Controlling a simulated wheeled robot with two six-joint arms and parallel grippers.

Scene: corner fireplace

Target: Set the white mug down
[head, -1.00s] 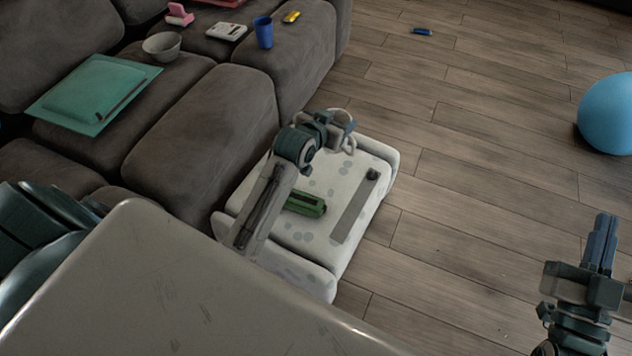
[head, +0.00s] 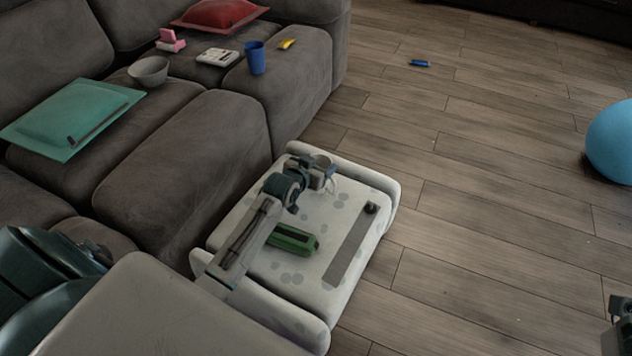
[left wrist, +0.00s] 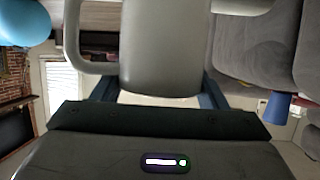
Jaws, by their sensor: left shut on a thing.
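The white mug (head: 332,187) is mostly hidden by my left gripper (head: 322,172) in the head view; a pale, thin curved part shows. In the left wrist view the mug (left wrist: 165,45) fills the upper middle, pale grey, with its handle at the left. My left gripper (left wrist: 157,98) is shut on it. It is over the far part of the white spotted ottoman (head: 300,205). I cannot tell whether the mug touches the top. My right gripper (head: 618,308) is only partly in view at the right edge, its jaws unclear.
A green object (head: 294,240) and a long grey strip (head: 350,248) with a dark end lie on the ottoman. The grey sofa (head: 185,160) stands left, with a teal cushion (head: 85,105), bowl (head: 148,70) and blue cup (head: 256,58). A blue ball (head: 612,143) is on the floor.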

